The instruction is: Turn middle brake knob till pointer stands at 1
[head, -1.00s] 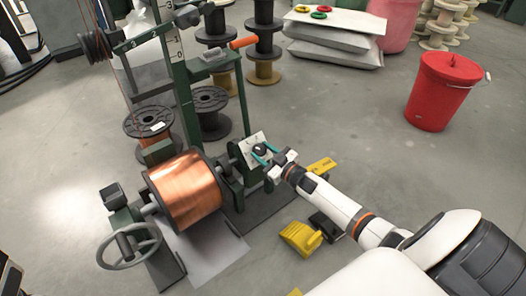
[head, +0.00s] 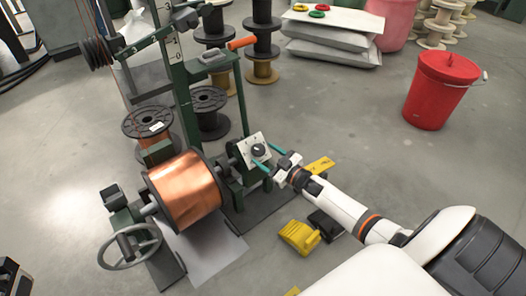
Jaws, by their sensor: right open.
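The brake knob (head: 259,150) is a small dark round knob on a tilted white dial plate (head: 249,140), on the green winding stand right of the copper spool (head: 185,190). Its pointer and the marks are too small to read. My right gripper (head: 267,157) is open, with teal fingers pointing at the knob from the right. The fingertips lie just right of and below the knob, which shows clear of them; I cannot tell whether they touch it. A dark part at the lower left edge may belong to my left gripper (head: 12,277); its fingers are not clear.
A handwheel (head: 130,246) stands at the front left. A red bucket (head: 441,90) stands at right. Several spools and stacked bags (head: 334,42) stand behind.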

